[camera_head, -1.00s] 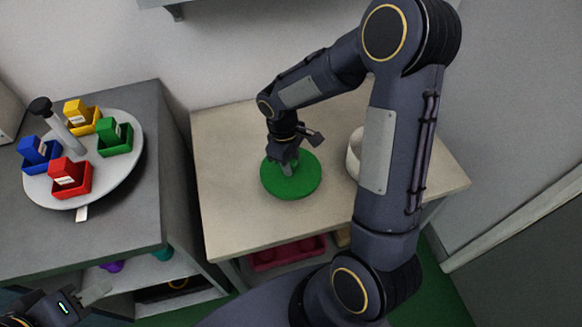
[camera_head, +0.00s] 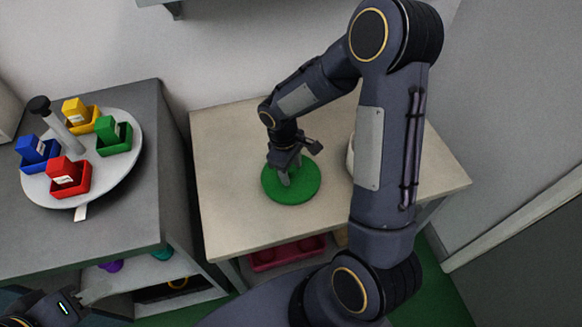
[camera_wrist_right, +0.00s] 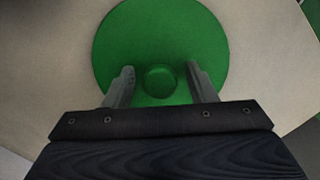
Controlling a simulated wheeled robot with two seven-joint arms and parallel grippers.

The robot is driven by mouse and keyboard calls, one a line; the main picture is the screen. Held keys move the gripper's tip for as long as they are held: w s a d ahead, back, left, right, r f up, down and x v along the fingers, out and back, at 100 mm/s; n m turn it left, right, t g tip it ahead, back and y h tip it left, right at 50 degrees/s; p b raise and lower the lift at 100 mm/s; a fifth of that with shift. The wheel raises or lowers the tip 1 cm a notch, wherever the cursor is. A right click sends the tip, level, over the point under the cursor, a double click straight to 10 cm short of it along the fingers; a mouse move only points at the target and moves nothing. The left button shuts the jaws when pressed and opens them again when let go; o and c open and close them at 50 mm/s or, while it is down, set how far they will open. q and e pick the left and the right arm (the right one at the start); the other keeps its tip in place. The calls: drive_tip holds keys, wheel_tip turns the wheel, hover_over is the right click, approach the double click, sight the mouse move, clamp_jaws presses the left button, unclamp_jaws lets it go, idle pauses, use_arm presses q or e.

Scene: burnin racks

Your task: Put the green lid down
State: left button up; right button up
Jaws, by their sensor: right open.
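The green lid (camera_head: 293,188) is a round disc lying on the light wooden table top. In the right wrist view the lid (camera_wrist_right: 160,30) fills the middle, with its small round knob (camera_wrist_right: 160,79) between the fingers. My right gripper (camera_head: 289,178) is over the lid, pointing down. In the wrist view my right gripper (camera_wrist_right: 161,85) is open, its two fingers apart on either side of the knob with gaps. My left gripper (camera_head: 92,284) is low at the left edge of the head view, and its jaw state is unclear.
A white round container (camera_head: 350,157) stands on the table (camera_head: 225,215), partly hidden behind my right arm. A round tray (camera_head: 125,171) with coloured bins and blocks sits on the grey cabinet to the left. The table's left part is clear.

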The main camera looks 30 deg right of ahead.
wheel_tip(320, 180, up, 12)
drive_tip(key=w, duration=0.1)
drive_tip(key=s+a+r+m+t+y, duration=0.2)
drive_tip(key=s+r+m+t, duration=0.1)
drive_tip(key=s, duration=0.6)
drive_tip(key=s+a+r+m+t+y, duration=0.2)
drive_tip(key=s+r+m+t, duration=0.2)
drive_tip(key=s, duration=0.5)
drive_tip(key=shift+r+m+y+p, duration=0.4)
drive_tip(key=shift+r+m+p, duration=0.05)
drive_tip(key=shift+r+m, duration=0.15)
drive_tip(key=shift+a, duration=0.1)
